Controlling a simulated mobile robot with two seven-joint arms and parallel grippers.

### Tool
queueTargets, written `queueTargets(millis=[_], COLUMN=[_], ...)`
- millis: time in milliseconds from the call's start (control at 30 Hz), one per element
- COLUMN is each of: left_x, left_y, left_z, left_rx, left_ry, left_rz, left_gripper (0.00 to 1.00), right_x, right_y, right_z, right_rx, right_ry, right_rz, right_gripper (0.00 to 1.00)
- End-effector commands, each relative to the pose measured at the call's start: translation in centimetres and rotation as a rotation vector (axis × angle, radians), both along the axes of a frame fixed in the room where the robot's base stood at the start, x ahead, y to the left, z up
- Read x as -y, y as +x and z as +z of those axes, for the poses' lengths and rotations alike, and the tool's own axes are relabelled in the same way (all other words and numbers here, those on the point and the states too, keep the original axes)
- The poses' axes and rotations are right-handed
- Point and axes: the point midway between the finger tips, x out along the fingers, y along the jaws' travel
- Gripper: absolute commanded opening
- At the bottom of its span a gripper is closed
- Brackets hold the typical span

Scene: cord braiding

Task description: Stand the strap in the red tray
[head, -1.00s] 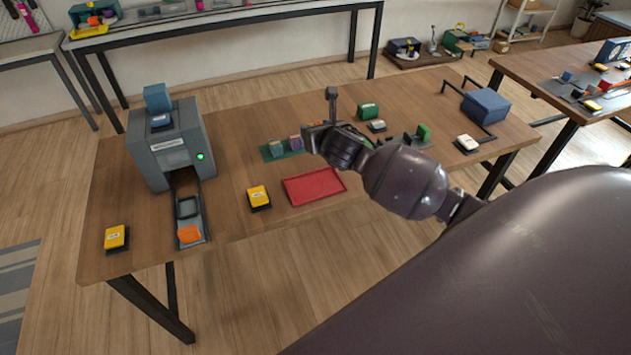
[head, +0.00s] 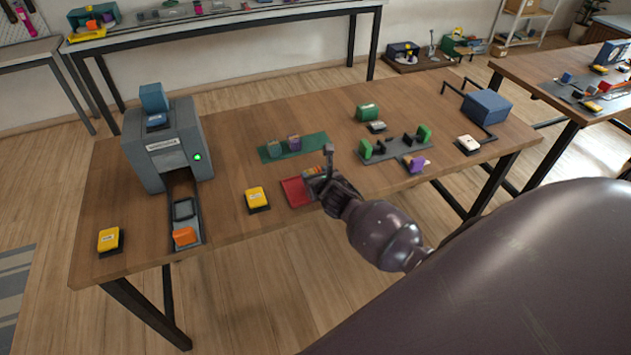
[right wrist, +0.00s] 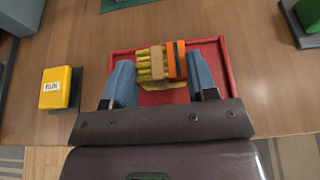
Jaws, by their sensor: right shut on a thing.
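The red tray (head: 293,191) lies near the front edge of the table, and its rim also shows in the right wrist view (right wrist: 226,66). My right gripper (head: 316,174) is over the tray's right part. In the right wrist view, its blue fingers (right wrist: 161,82) are shut on the strap (right wrist: 158,62), a short yellow and orange piece with a tan band and a dark stripe. The strap is inside the tray's outline; I cannot tell whether it touches the tray floor. My left gripper is not in view.
A yellow block (head: 257,198) sits left of the tray. A green mat (head: 314,142) with small blocks lies behind it. A grey plate with green posts (head: 424,133) is at the right. A grey machine (head: 167,145) stands at the left.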

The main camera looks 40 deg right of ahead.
Motion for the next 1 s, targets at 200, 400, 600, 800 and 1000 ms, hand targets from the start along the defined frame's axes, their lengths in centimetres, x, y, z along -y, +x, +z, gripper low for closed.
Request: queueTargets(millis=[200, 400, 600, 800, 1000], left_x=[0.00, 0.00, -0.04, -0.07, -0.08], left_y=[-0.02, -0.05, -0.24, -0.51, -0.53], left_z=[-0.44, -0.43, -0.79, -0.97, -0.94], left_rx=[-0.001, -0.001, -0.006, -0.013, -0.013], left_ry=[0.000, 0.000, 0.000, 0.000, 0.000], left_rz=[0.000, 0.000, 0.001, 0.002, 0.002], left_gripper=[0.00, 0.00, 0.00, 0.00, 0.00], right_x=[-0.03, -0.02, -0.02, -0.03, -0.03], right_y=[0.01, 0.02, 0.00, 0.00, 0.01], right_z=[-1.44, -1.37, -1.72, -1.70, -1.61], right_rx=[0.001, 0.001, 0.000, 0.000, 0.001], right_ry=[-0.001, -0.001, 0.000, 0.000, 0.000], right_rz=[0.000, 0.001, 0.000, 0.000, 0.000], right_gripper=[0.25, 0.25, 0.59, 0.78, 0.78])
